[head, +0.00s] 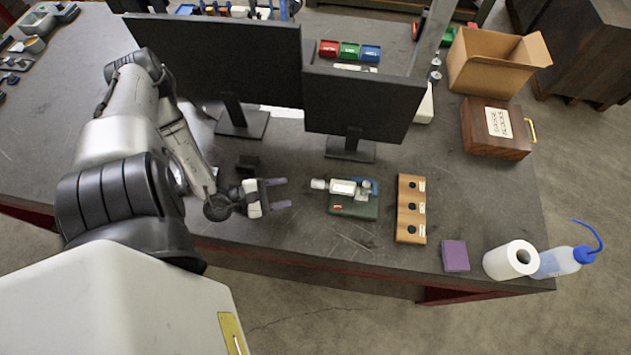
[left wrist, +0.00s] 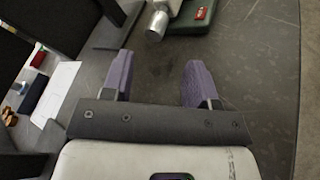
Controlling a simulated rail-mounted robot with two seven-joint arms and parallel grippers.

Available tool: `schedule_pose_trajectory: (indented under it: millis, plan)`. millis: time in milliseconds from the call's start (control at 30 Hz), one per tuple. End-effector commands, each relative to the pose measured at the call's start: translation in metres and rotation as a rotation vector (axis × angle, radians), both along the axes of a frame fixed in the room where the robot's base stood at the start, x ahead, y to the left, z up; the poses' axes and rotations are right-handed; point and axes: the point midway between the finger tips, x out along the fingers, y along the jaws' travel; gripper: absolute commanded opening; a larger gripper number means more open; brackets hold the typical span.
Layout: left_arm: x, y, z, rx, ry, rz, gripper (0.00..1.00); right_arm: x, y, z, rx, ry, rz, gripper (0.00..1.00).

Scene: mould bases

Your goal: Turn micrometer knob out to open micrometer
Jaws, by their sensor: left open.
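The micrometer (head: 343,187) lies on a dark green base (head: 352,209) near the front middle of the table, its silver knob (head: 319,184) pointing left. In the left wrist view the knob (left wrist: 157,26) and the green base (left wrist: 189,20) show at the top, beyond the fingertips. My left gripper (head: 283,193) is to the left of the knob, with its purple fingers apart and pointing right at it. In the left wrist view the gripper (left wrist: 160,78) is open with nothing between its fingers. My right gripper is not in view.
Two dark monitors (head: 361,105) stand behind the micrometer. A wooden block with black holes (head: 411,209) is to its right, then a purple block (head: 455,255), a paper roll (head: 510,260) and a wash bottle (head: 562,262). The table around the gripper's fingers is clear.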

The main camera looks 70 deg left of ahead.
Motion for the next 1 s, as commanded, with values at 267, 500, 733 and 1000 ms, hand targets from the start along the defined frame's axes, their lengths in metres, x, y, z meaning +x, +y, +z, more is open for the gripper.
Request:
schedule_pose_trajectory:
  millis: [267,500,733,1000]
  plan:
    - [-0.026,0.032,0.007,0.301,-0.020,-0.200,0.54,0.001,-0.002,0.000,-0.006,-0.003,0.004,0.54]
    - [-0.008,0.028,0.004,0.328,-0.026,-0.219,0.54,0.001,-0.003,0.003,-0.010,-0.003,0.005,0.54]
    - [0.033,0.017,-0.006,0.324,-0.028,-0.217,0.54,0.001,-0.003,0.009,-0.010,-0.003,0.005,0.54]
    - [0.074,0.005,-0.017,0.324,-0.025,-0.217,0.54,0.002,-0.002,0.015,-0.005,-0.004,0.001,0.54]
